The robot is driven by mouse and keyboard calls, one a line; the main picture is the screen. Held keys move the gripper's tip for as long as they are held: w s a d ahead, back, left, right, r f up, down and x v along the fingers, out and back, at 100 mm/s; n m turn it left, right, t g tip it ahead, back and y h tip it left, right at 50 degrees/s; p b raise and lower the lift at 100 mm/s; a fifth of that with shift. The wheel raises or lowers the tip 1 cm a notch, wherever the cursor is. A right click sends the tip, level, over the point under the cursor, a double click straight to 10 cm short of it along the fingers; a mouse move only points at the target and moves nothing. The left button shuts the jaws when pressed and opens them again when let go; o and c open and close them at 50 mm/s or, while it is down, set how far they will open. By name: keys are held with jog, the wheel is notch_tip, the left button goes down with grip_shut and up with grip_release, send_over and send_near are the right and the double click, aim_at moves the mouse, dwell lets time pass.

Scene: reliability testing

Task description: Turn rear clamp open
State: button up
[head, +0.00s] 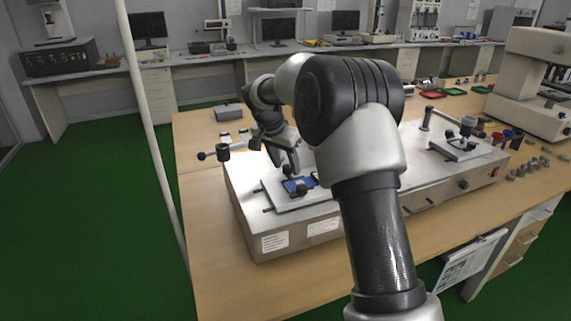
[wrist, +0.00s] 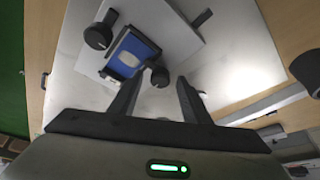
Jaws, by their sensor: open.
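A blue block (head: 300,184) with a pale label lies on a light plate (head: 318,198) on top of the grey test machine (head: 250,214). Two dark round-headed clamps flank it; the rear clamp (head: 288,170) and front clamp (head: 301,189) are small in the head view. In the wrist view, one clamp knob (wrist: 98,37) is at upper left and another knob (wrist: 158,76) is nearer the fingers, beside the blue block (wrist: 133,56). I cannot tell which of these is the rear one. My gripper (wrist: 158,92) is open and empty; its fingers (head: 285,164) hang close above the rear clamp.
A second plate with a clamp fixture (head: 461,140) is on the machine's right side. A black-ended bar (head: 222,151) sticks out at the left. Several small metal parts (head: 525,168) stand at the right. A large pale instrument (head: 530,80) stands at the far right.

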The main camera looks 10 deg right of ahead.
jog(key=shift+c, duration=0.4)
jog(key=c, duration=1)
jog(key=shift+o, duration=0.2)
jog(key=shift+n, duration=0.3)
jog(key=n, duration=0.1)
jog(key=n+y+p, duration=0.1)
jog(key=n, duration=0.1)
jog(key=shift+s+d+r+n+t, duration=0.1)
jog(key=shift+d+r+n+t, duration=0.1)
jog(key=shift+n+t, duration=0.15)
jog(key=n+y+p, duration=0.1)
jog(key=n, duration=0.1)
jog(key=n+y+p, duration=0.1)
jog(key=n+p, duration=0.1)
jog(key=shift+d+n+t, duration=0.2)
jog(key=shift+n+t, duration=0.05)
jog(key=n+y+p, duration=0.2)
jog(key=n+p, duration=0.1)
jog(key=n, duration=0.1)
jog(key=shift+d, duration=0.2)
jog(key=n+g+y+p, duration=0.1)
jog(key=n+p, duration=0.1)
jog(key=n, duration=0.3)
jog(key=shift+d+f+p, duration=0.1)
jog(key=shift+f+p, duration=0.05)
jog(key=shift+p, duration=0.15)
